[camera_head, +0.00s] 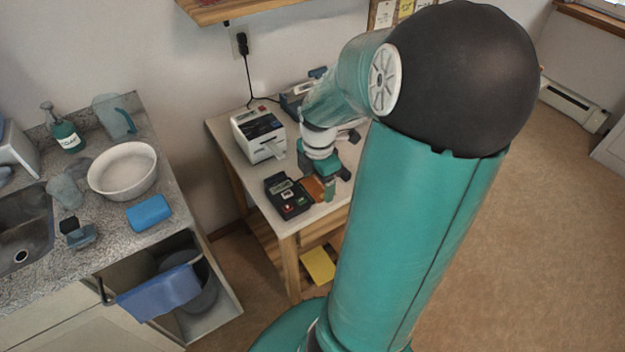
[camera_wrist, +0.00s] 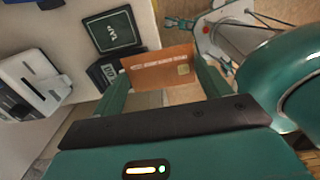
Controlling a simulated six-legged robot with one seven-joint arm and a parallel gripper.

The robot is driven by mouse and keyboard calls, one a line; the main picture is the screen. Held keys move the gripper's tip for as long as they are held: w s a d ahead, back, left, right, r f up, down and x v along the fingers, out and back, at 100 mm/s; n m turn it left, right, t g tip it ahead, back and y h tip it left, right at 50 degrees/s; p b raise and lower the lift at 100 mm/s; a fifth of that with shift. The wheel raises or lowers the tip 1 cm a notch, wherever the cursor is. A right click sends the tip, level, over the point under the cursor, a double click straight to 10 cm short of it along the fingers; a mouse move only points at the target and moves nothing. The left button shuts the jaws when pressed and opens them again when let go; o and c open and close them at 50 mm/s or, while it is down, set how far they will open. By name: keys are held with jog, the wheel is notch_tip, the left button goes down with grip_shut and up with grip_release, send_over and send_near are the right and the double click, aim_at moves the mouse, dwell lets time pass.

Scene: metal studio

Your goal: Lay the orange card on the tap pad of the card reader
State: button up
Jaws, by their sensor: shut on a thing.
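The orange card (camera_wrist: 158,68) is held between the two green fingers of my gripper (camera_wrist: 162,78). It also shows in the head view (camera_head: 313,188), just right of the card reader, partly hidden by my gripper. The black card reader (camera_head: 288,196) lies on the wooden table. In the wrist view its square tap pad (camera_wrist: 113,31), marked TAP, is above and left of the card. A second dark part of the reader (camera_wrist: 103,73) is partly covered by the card's left edge. I cannot tell whether the card touches the reader.
A white printer (camera_head: 259,135) stands behind the reader; it also shows in the wrist view (camera_wrist: 38,84). The table (camera_head: 305,221) has a bare strip in front. A counter with a white bowl (camera_head: 123,170) and blue sponge (camera_head: 149,213) is at left.

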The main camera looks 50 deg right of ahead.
jog(key=w+d+f, duration=0.1)
jog(key=w+f, duration=0.1)
jog(key=w+d+f, duration=0.4)
jog(key=shift+w+d+f, duration=0.1)
jog(key=shift+w+f, duration=0.2)
jog(key=shift+f, duration=0.1)
jog(key=shift+w+d+f, duration=0.35)
jog(key=shift+w+f, duration=0.1)
jog(key=shift+f, duration=1.65)
